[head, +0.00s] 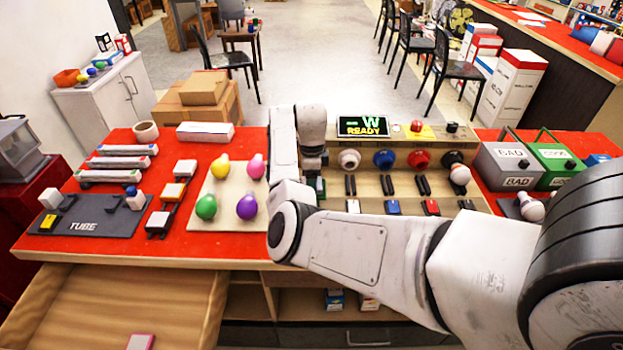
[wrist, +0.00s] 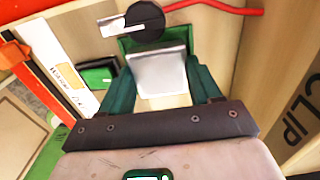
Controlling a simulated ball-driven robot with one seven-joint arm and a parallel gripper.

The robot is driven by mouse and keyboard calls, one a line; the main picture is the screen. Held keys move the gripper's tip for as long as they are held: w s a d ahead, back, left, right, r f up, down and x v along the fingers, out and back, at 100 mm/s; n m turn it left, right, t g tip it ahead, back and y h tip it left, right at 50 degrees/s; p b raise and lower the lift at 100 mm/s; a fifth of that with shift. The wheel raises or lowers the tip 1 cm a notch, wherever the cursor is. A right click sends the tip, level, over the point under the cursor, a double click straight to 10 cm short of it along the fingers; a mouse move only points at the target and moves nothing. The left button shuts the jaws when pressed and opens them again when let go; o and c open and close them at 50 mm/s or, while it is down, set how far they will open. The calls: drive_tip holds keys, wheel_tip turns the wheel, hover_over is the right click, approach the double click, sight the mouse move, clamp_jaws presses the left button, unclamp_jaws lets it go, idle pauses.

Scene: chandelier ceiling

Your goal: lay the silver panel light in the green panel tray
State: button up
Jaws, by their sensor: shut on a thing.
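My gripper (wrist: 163,88) shows in the wrist view with its two dark green fingers on either side of a pale silver square panel, the silver panel light (wrist: 162,72). It is shut on this panel. A green edge (wrist: 128,45) shows just behind the panel; I cannot tell whether it belongs to the green panel tray or whether the panel touches it. In the head view my arm hides most of the gripper, and the panel cannot be made out there.
In the wrist view a black round part (wrist: 145,19) with a red cable (wrist: 215,6) sits just beyond the panel. In the head view a wooden stand (head: 390,160) with lamp sockets is close on the right, and a board of coloured bulbs (head: 228,185) is on the left.

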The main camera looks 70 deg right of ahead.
drive_tip(key=shift+f, duration=0.15)
drive_tip(key=o, duration=1.1)
drive_tip(key=shift+o, duration=0.2)
wheel_tip(320, 180, up, 11)
drive_tip(key=b, duration=0.1)
drive_tip(key=shift+f, duration=0.15)
